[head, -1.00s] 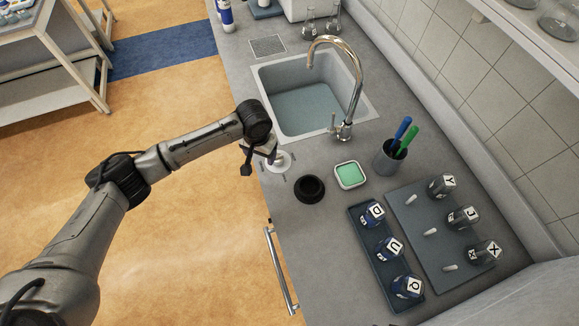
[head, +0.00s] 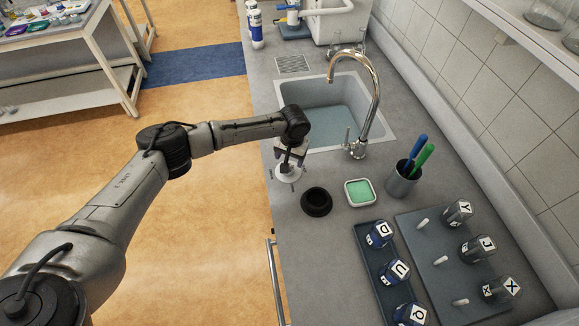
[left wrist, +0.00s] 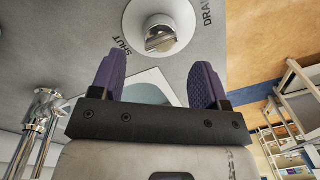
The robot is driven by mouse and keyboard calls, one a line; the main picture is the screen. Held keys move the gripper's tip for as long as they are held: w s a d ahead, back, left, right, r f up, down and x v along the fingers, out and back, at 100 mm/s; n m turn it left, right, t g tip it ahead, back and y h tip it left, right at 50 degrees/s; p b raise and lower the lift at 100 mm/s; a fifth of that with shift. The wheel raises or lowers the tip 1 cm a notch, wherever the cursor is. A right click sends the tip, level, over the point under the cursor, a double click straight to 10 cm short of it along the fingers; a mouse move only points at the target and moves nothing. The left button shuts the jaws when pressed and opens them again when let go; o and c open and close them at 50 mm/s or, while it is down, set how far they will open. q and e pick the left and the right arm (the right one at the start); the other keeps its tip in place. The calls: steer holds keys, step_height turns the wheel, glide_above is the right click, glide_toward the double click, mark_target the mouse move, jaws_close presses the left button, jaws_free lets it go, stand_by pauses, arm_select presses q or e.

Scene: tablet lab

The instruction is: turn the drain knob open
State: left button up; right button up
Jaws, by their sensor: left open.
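The drain knob is a round white dial (head: 289,174) with a metal grip (left wrist: 160,38), on the counter at the sink's near left corner. In the left wrist view the word SHUT lies left of the dial and a partly cut-off word starting DRA lies right. My left gripper (head: 289,160) is over the dial in the head view and hides part of it. In the left wrist view the purple fingers of my left gripper (left wrist: 161,72) are apart and empty. The knob's grip lies beyond their tips, apart from both. My right gripper is not in view.
The sink (head: 385,128) holds water, with a curved tap (head: 374,92) on its right. A black ring-shaped holder (head: 316,202), a green sponge dish (head: 360,193) and a pen cup (head: 401,181) stand nearby. Trays of labelled bottles lie at the lower right.

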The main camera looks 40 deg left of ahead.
arm_select(q)
steer(key=shift+a+f, duration=0.2)
steer(key=shift+f, duration=2.5)
steer(key=shift+s, duration=0.1)
steer(key=c, duration=0.9)
